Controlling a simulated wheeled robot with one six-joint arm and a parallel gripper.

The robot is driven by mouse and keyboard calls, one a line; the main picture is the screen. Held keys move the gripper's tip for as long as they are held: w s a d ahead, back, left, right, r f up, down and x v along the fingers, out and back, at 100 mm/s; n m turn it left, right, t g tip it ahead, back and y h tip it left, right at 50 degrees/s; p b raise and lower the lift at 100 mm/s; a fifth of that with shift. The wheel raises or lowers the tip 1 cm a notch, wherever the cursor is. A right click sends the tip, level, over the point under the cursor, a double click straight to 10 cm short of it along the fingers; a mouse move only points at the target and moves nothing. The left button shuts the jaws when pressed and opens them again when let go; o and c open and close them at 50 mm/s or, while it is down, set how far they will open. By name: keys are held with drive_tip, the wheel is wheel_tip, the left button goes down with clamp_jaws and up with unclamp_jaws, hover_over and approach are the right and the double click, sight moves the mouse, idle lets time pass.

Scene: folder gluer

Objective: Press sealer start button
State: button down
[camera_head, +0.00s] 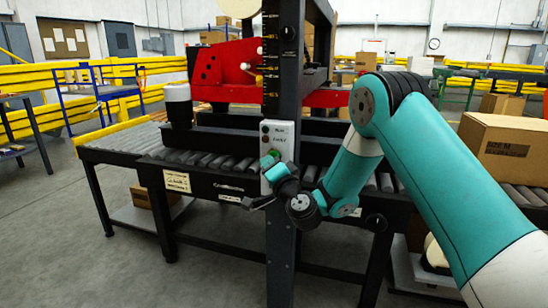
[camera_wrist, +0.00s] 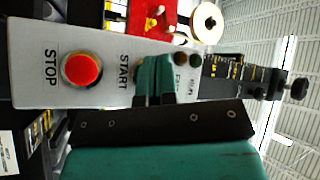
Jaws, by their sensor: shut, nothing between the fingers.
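The sealer's light grey control panel (camera_head: 285,150) is fixed to the dark upright post in the head view. It fills the left and middle of the wrist view (camera_wrist: 30,75), turned sideways, with a red STOP button (camera_wrist: 82,70) and a START label (camera_wrist: 124,72). My gripper (camera_head: 270,160) is shut and empty at the panel's lower front. In the wrist view my gripper (camera_wrist: 156,68) covers the place beside the START label, so the start button is mostly hidden there. A bit of green shows at the fingertips in the head view. I cannot tell whether they touch the button.
Dark indicator spots (camera_wrist: 181,59) sit farther along the panel. A roller conveyor (camera_head: 120,143) runs behind the post, with red sealer parts (camera_head: 225,70) above it. A cardboard box (camera_head: 505,145) stands on rollers at right. Open grey floor (camera_head: 50,220) lies at left.

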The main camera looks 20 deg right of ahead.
idle(0.6)
drive_tip(key=shift+w+d+p, duration=0.3)
drive_tip(key=shift+w, duration=0.05)
drive_tip(key=shift+w+d, duration=0.15)
drive_tip(key=shift+w, duration=0.05)
idle(0.5)
drive_tip(key=shift+s, duration=0.1)
drive_tip(key=shift+s+a+b, duration=0.4)
drive_tip(key=shift+s+a, duration=0.05)
drive_tip(key=shift+s, duration=0.05)
drive_tip(key=s+a+b, duration=0.2)
drive_tip(key=s, duration=0.1)
drive_tip(key=s+a+b, duration=0.1)
drive_tip(key=shift+s+a, duration=0.25)
drive_tip(key=shift+s, duration=0.15)
